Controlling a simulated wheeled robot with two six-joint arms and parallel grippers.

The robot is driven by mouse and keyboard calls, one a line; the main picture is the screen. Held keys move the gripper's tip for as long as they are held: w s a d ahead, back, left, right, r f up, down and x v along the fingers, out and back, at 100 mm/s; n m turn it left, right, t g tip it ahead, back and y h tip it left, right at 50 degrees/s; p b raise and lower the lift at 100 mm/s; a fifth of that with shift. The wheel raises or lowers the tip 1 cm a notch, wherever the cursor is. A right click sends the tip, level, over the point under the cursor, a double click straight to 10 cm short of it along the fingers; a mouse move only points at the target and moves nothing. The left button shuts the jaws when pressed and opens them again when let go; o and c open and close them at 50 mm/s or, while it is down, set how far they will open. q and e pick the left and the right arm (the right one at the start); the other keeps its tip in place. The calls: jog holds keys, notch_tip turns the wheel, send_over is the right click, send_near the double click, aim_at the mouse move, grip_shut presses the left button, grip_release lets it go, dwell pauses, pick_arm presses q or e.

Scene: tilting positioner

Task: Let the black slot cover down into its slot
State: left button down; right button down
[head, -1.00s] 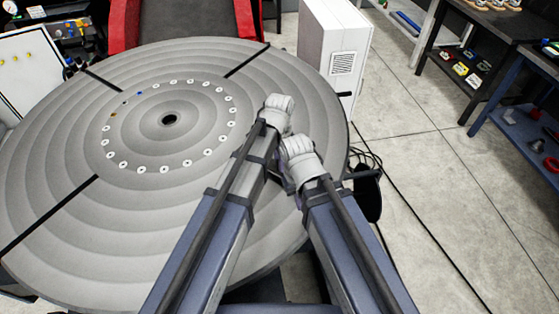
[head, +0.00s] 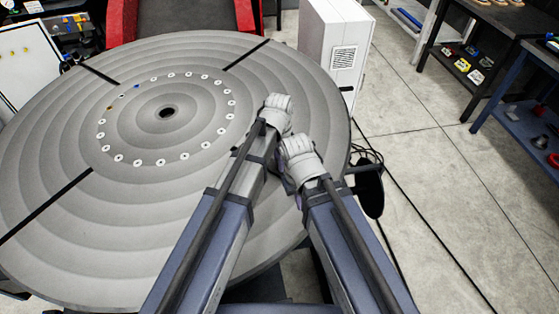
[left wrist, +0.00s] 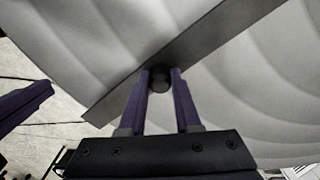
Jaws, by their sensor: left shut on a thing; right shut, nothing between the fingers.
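The black slot cover (left wrist: 215,40) is a long dark flat bar with a round knob, lying diagonally across the left wrist view. My left gripper (left wrist: 160,78) is shut on the knob; in the head view, the left gripper (head: 278,112) is over the right part of the round grey plate (head: 60,240). The cover is hidden by my arms in the head view. No open slot shows around it, and I cannot tell its height above the plate. My right gripper (head: 300,158) is just below and right of the left one, shut and empty; its fingertips are hidden.
The plate has dark radial slots (head: 45,206) and a ring of small white-rimmed holes around a dark centre hole (head: 167,112). A white cabinet (head: 328,50) stands close behind the plate's right edge. Work tables (head: 528,125) are at far right, with open floor between.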

pick_arm(q)
jog(key=shift+f, duration=0.15)
pick_arm(e)
jog(key=shift+f, duration=0.2)
